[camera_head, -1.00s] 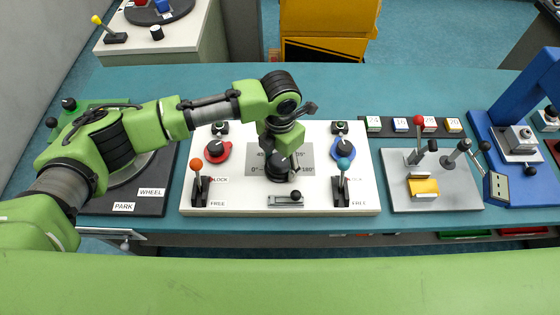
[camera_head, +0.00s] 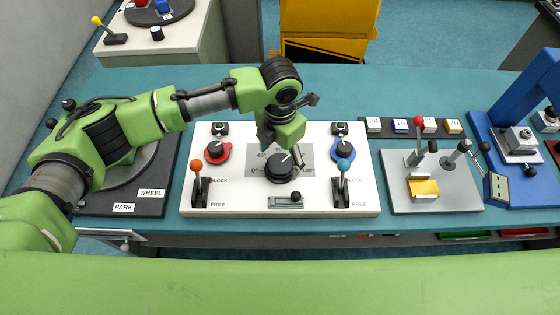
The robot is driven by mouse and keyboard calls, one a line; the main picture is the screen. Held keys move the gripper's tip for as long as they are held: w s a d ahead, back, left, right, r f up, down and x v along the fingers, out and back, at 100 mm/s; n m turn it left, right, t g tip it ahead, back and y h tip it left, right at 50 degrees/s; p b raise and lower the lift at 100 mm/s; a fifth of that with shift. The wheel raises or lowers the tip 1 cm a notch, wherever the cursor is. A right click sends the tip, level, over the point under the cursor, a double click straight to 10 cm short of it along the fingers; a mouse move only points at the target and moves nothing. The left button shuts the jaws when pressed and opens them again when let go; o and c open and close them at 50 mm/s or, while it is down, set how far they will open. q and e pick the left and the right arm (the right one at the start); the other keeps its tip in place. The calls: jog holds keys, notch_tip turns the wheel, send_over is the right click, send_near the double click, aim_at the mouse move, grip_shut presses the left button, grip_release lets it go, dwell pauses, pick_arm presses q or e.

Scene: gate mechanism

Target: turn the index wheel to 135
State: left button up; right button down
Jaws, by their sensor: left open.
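The index wheel (camera_head: 279,168) is a black round knob in the middle of the white panel, on a grey scale plate. The 45, 0 and 180 marks show; my gripper partly covers the upper right of the scale. A white line on the wheel points up and slightly right; its exact reading is not clear. My left gripper (camera_head: 284,150) is open, just above and behind the wheel, with one finger to each side of its far edge. It holds nothing, and I cannot tell whether a finger touches the wheel. My right gripper is not in view.
An orange-topped lever (camera_head: 196,166) and a teal-topped lever (camera_head: 344,165) flank the wheel, with red (camera_head: 217,152) and blue (camera_head: 345,151) knobs behind. A small black-knobbed slider (camera_head: 295,197) sits in front. A grey lever plate (camera_head: 460,198) stands to the right.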

aim_at(280, 164)
pick_arm(q)
notch_tip(280, 164, up, 9)
jog(key=shift+s+f, duration=0.1)
jog(key=shift+f, duration=0.1)
dwell(0.7)
